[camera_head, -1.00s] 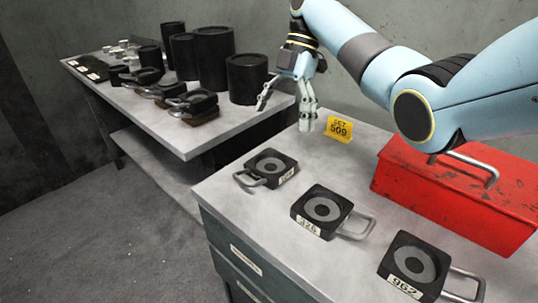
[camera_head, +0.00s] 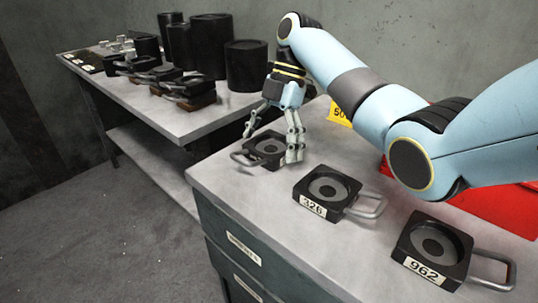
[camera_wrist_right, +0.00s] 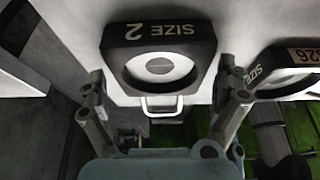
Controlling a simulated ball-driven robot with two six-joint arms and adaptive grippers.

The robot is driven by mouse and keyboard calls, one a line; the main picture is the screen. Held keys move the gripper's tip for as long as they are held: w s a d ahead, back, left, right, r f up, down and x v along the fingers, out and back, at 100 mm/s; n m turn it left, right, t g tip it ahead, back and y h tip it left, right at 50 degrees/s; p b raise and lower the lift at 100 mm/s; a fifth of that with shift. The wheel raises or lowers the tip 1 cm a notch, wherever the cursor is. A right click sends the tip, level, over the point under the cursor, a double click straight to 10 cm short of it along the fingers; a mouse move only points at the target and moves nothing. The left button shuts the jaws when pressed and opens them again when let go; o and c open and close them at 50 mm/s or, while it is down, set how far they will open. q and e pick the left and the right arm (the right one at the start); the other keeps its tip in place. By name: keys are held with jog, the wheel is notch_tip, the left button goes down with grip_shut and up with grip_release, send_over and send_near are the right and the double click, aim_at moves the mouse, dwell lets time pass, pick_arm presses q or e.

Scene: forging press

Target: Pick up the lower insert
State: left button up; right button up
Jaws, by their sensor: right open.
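Three black inserts with round recesses and metal loop handles lie on the near bench top. The leftmost insert (camera_head: 265,146) is partly covered by my right gripper (camera_head: 270,147) in the head view. In the right wrist view this insert (camera_wrist_right: 158,72) carries upside-down "SIZE 2" lettering, and its handle points down in the picture. My right gripper (camera_wrist_right: 165,88) is open, with its fingers spread to either side of the insert. I cannot tell whether they touch it. The middle insert (camera_head: 326,188) is labelled 326 and the right one (camera_head: 434,245) 962. My left gripper is not in view.
A red toolbox (camera_head: 500,212) stands behind my right arm. A yellow sign (camera_head: 339,115) is partly hidden by that arm. A second table (camera_head: 165,112) at the back left holds black cylinders (camera_head: 210,47) and several handled blocks. The near bench front has drawers.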

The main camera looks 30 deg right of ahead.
jog(key=shift+r, duration=0.1)
jog(key=c, duration=1.5)
jog(key=shift+w, duration=0.1)
jog(key=shift+c, duration=0.2)
jog(key=shift+r, duration=0.15)
